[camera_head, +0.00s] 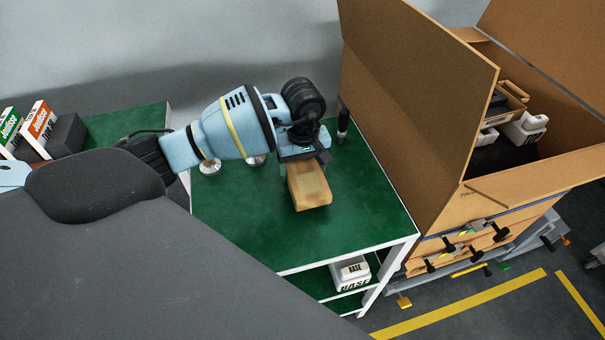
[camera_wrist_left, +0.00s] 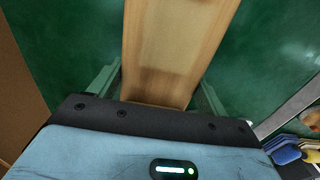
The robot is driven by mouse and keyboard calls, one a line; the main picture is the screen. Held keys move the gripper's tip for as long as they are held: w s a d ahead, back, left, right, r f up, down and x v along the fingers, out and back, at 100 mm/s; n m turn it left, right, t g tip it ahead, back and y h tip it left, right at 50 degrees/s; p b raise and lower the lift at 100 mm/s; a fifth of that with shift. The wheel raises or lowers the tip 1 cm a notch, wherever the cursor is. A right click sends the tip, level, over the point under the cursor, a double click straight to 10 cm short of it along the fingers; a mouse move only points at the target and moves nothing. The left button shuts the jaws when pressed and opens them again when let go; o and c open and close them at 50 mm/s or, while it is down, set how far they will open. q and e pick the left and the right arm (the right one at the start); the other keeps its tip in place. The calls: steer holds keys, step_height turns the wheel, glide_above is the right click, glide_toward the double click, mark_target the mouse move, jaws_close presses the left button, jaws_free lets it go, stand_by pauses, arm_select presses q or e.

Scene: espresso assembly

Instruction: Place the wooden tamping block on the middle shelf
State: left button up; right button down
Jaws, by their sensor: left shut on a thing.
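The wooden tamping block (camera_head: 309,187) is light brown and sits between the fingers of my left gripper (camera_head: 303,160) over the green top of the shelf unit (camera_head: 245,215). In the left wrist view the block (camera_wrist_left: 175,50) runs up from between the two fingers, and the gripper (camera_wrist_left: 160,90) is shut on it. I cannot tell whether the block touches the green surface. A lower green shelf (camera_head: 312,287) shows under the top at the front right. My right gripper is not in view.
A large open cardboard box (camera_head: 420,90) stands right of the shelf unit. A white container marked BASE (camera_head: 350,273) stands on the lower shelf. A black-topped bottle (camera_head: 343,125) and silver round items (camera_head: 210,167) are on the top. Boxes (camera_head: 38,122) stand at far left.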

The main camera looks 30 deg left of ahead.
mark_target(303, 176)
arm_select(q)
steer(key=shift+f, duration=1.25)
steer(key=shift+f, duration=0.15)
steer(key=shift+f, duration=0.1)
steer(key=o, duration=1.2)
step_height(303, 176, up, 12)
steer(key=shift+s+r, duration=0.1)
steer(key=shift+r, duration=0.1)
